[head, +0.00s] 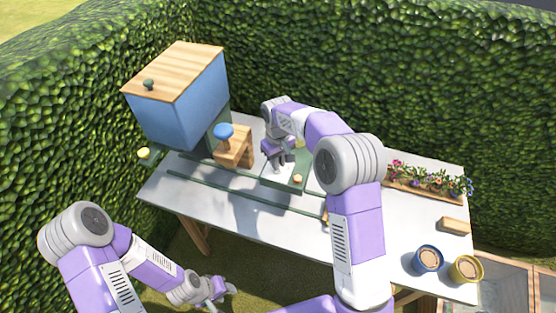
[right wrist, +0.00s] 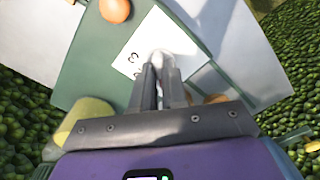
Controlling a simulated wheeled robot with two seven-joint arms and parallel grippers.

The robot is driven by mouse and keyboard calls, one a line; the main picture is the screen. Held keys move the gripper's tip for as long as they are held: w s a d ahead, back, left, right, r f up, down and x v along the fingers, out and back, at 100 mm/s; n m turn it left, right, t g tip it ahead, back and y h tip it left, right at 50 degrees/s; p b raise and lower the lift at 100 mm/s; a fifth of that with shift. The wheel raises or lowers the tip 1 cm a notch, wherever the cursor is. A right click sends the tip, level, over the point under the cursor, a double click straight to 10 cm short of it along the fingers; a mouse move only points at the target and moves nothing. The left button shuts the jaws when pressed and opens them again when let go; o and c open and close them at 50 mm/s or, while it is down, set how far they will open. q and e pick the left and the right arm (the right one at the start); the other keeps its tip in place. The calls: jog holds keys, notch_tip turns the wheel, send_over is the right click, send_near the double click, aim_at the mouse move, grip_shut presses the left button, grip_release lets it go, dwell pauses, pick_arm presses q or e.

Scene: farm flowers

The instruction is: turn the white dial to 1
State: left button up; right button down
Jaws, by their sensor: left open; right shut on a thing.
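The white dial (right wrist: 178,48) sits on a white card with dark numerals (right wrist: 126,62), one of which looks like a 3; the dial's pointing is hard to make out. The card is on a green panel (right wrist: 85,70), seen on the table in the head view (head: 298,186). My right gripper (head: 279,163) reaches down over the card, its fingers (right wrist: 160,65) shut on the dial and hiding much of it. My left gripper (head: 218,291) is open and empty, low in front of the table.
A flower planter (head: 425,183), a blue pot (head: 428,259) and a yellow pot (head: 466,269) are at right. Hedges close the back.

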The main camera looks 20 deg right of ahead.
jog(key=m+p, duration=0.1)
jog(key=m, duration=0.5)
dwell(0.6)
jog(key=c, duration=1.2)
grip_release()
jog(key=shift+o, duration=0.2)
jog(key=shift+r, duration=0.1)
notch_tip(320, 180, up, 8)
jog(key=shift+f+p, duration=0.25)
jog(key=shift+p, duration=0.2)
jog(key=shift+f, duration=0.1)
